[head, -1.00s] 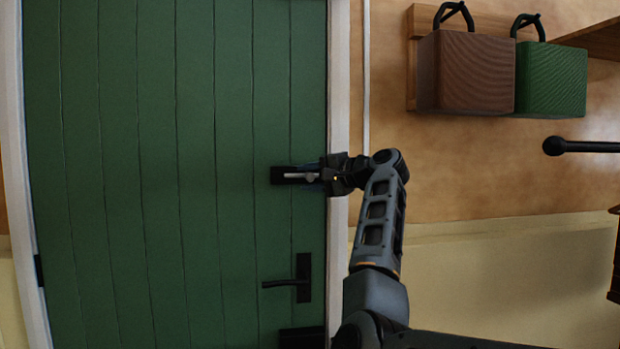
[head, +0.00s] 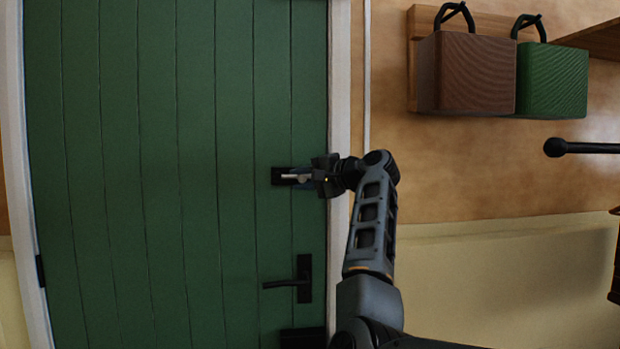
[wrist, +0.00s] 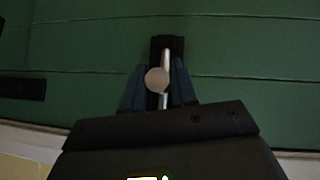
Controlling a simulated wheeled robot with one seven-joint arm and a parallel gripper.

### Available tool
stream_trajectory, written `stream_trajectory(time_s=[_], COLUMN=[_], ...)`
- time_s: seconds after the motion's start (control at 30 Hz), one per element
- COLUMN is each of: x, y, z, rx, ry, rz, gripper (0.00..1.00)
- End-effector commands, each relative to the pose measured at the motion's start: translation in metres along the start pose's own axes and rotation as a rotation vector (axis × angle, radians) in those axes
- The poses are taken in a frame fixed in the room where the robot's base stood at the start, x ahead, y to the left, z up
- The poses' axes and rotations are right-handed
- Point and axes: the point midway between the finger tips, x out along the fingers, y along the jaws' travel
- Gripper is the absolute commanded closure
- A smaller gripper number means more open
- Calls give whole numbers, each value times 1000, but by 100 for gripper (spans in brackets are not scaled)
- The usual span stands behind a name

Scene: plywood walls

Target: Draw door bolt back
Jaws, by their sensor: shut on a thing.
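The door bolt (head: 291,177) is a short silver rod on a black plate near the right edge of the green door (head: 150,150). In the wrist view the bolt's round knob (wrist: 157,79) stands out from the silver rod (wrist: 165,58). My gripper (head: 317,177) is at the bolt from the right, in front of the door's edge. In the wrist view its two blue-grey fingers (wrist: 158,88) lie on either side of the knob and rod, shut on the bolt knob. The right part of the bolt is hidden behind my gripper in the head view.
A black door handle (head: 303,281) is below the bolt. A white door frame (head: 339,80) runs down the right side. A brown box (head: 466,75) and a green box (head: 552,80) hang at upper right. A dark rod (head: 585,147) juts in from the right.

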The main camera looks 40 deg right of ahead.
Motion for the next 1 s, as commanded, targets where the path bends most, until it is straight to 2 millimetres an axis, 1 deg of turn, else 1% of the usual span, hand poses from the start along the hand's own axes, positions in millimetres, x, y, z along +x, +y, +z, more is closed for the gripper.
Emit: stream_trajectory(time_s=[0.03,0.13,0.2,0.43,0.47,0.63,0.67,0.9,1.0], x=[8,20,23,24,24,23,23,22,16], y=[-3,-6,-6,-6,-6,-6,-6,-6,-5], z=[9,20,23,24,24,24,24,23,23], rx=[-1,-1,-1,-1,-1,-1,-1,-1,-1], ry=[-5,-4,-2,-3,-3,-2,-2,-1,0], rz=[3,3,2,2,1,1,1,1,0], gripper=[100,100,100,100,71,55,52,52,52])
